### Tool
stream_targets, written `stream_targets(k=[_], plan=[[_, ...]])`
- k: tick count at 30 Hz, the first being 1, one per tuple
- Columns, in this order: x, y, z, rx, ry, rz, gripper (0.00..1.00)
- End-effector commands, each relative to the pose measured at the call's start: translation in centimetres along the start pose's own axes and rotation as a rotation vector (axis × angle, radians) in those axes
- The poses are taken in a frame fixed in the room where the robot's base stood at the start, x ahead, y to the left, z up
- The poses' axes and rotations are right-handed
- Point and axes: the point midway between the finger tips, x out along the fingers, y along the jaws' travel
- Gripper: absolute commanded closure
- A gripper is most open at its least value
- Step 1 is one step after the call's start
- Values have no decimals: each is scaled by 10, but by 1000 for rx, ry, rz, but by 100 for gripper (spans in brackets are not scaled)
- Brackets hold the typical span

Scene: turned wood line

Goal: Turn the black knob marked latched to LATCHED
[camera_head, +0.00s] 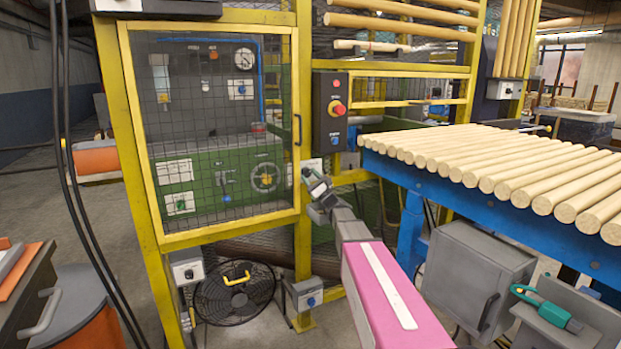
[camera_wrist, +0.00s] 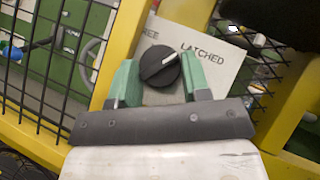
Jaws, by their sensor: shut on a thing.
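The black knob (camera_wrist: 158,70) sits on a pale plate (camera_wrist: 218,77) in the wrist view. The plate carries the word LATCHED at upper right and a partly cut-off word ending in REE at upper left. The knob's white pointer line slants up and right, towards the start of LATCHED. My gripper (camera_wrist: 160,80) has its green fingers on both sides of the knob, shut on it. In the head view my gripper (camera_head: 314,183) reaches the yellow post just below the plate (camera_head: 311,164); the knob cannot be made out there.
A yellow-framed mesh door (camera_head: 215,130) with a black handle stands left of the plate. A control box with a red button (camera_head: 332,108) is above right. A blue-framed table of wooden rods (camera_head: 480,158) lies right of my arm. A fan (camera_head: 235,293) stands on the floor.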

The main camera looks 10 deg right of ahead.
Motion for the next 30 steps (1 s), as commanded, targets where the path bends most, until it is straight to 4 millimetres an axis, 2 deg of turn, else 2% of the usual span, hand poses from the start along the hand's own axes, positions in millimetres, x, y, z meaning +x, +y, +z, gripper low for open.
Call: stream_targets(k=[19, 20, 22, 30], plan=[[-2, 1, 0, 37, 4, -37, 80], [-2, 1, 0, 36, 4, -37, 53], [-1, 1, 0, 36, 4, -36, 31], [0, 3, 0, 35, 1, -32, 31]])
